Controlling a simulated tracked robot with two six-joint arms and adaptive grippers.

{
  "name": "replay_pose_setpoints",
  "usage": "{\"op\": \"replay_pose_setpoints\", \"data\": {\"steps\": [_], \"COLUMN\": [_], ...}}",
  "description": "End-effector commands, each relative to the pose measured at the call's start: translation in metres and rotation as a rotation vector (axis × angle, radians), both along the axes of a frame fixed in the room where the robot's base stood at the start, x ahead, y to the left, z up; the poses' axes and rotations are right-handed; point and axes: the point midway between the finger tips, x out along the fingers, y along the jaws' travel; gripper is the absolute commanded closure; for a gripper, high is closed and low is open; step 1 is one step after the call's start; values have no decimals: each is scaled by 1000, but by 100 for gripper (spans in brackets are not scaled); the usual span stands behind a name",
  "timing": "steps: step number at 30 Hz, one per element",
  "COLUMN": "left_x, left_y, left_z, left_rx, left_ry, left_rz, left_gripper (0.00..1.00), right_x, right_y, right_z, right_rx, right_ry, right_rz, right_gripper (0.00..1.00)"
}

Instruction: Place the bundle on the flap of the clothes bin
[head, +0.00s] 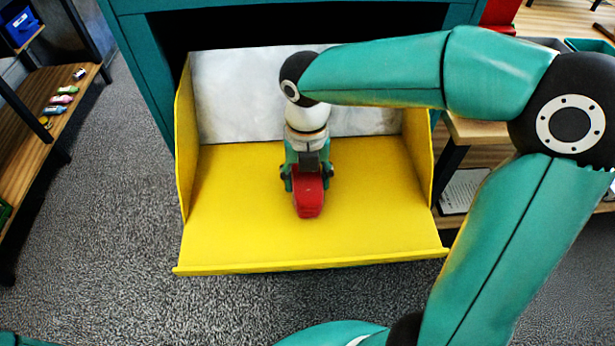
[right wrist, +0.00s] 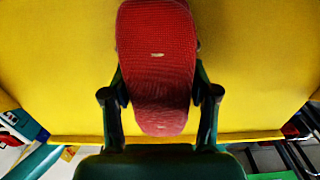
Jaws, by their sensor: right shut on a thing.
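The bundle is a red, cloth-textured roll with a rounded end (head: 309,199), and it fills the upper middle of the right wrist view (right wrist: 157,60). My right gripper (head: 306,178) is shut on it, with one finger on each side. The gripper points down over the yellow flap (head: 235,215) of the clothes bin (head: 134,55), near the flap's middle. I cannot tell whether the bundle touches the flap. The flap is open, with yellow side walls and a grey-white back panel. My left gripper is not in view.
A wooden shelf (head: 40,100) with small bottles and a blue box stands at the left. Another wooden shelf unit (head: 478,130) stands close to the bin's right, partly behind my right arm. The flap is bare around the bundle. Grey carpet (head: 120,230) lies in front.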

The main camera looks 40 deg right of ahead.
Motion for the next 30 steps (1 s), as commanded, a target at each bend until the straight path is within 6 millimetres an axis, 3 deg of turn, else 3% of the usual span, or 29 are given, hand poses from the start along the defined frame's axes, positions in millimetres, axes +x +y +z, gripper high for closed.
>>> {"op": "replay_pose_setpoints", "data": {"steps": [9, 10, 14, 24, 30], "left_x": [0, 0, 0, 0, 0], "left_y": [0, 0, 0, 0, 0], "left_z": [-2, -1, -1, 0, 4], "left_rx": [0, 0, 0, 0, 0], "left_ry": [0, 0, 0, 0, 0], "left_rz": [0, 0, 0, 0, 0], "left_gripper": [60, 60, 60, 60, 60], "right_x": [0, 0, 0, 0, 1], "right_y": [0, 0, 0, 0, 1], "right_z": [-3, -2, -2, 0, 17], "right_rx": [-1, -1, -1, -1, 0], "right_ry": [-1, -1, -1, -1, -4], "right_rz": [0, 0, 0, 1, 1], "right_gripper": [81, 37, 16, 16, 16]}}
